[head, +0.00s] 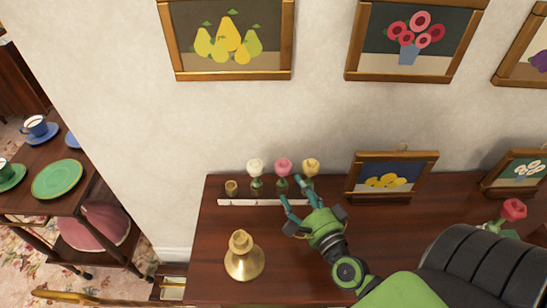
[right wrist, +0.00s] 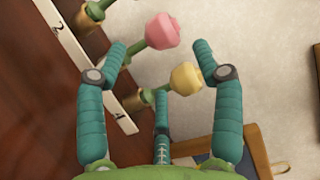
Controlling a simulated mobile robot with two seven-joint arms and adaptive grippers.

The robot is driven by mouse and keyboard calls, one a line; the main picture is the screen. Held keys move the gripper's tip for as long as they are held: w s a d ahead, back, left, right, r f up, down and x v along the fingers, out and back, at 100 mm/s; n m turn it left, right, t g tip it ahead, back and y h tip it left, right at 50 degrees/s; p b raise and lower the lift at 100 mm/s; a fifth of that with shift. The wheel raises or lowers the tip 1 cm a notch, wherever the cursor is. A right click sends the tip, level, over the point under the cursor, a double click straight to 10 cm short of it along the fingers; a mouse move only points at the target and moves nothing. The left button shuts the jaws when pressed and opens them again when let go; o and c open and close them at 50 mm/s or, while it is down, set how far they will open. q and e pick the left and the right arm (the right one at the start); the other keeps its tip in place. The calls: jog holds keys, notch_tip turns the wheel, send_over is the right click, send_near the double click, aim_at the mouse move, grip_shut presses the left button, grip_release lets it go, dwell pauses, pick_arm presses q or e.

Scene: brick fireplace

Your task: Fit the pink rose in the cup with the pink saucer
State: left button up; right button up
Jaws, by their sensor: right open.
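My right gripper (head: 292,190) is open in front of the pink and yellow roses. In the right wrist view, the open fingers (right wrist: 158,48) spread on either side of the pink rose's stem and the yellow rose (right wrist: 186,78); the pink bloom (right wrist: 162,30) lies past the fingertips. Nothing is gripped. I see no cup with a pink saucer. My left gripper is out of view.
A brass candlestick (head: 243,260) stands on the cabinet left of my right arm. Framed pictures (head: 390,177) and a red rose (head: 513,209) are at right. The left table holds a blue-saucer cup (head: 37,126) and a green plate (head: 57,180); a pink seat (head: 97,230) is below.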

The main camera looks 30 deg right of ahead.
aim_at(288, 172)
jog(key=w, duration=0.1)
jog(key=w+p, duration=0.1)
jog(key=w, duration=0.2)
jog(key=shift+w+d+r+p, duration=0.1)
jog(key=shift+d+r+p, duration=0.2)
jog(key=shift+r, duration=0.1)
jog(key=w+p, duration=0.1)
jog(key=w, duration=0.2)
jog(key=shift+d+r, duration=0.1)
jog(key=shift+d, duration=0.05)
jog(key=w, duration=0.2)
jog(key=shift+w+d, duration=0.15)
jog(key=shift+w, duration=0.15)
jog(key=shift+w+f, duration=0.2)
jog(key=shift+w, duration=0.3)
jog(key=c, duration=0.6)
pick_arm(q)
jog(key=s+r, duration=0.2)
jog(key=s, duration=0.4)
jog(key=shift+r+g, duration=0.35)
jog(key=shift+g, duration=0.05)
pick_arm(e)
jog(key=c, duration=0.6)
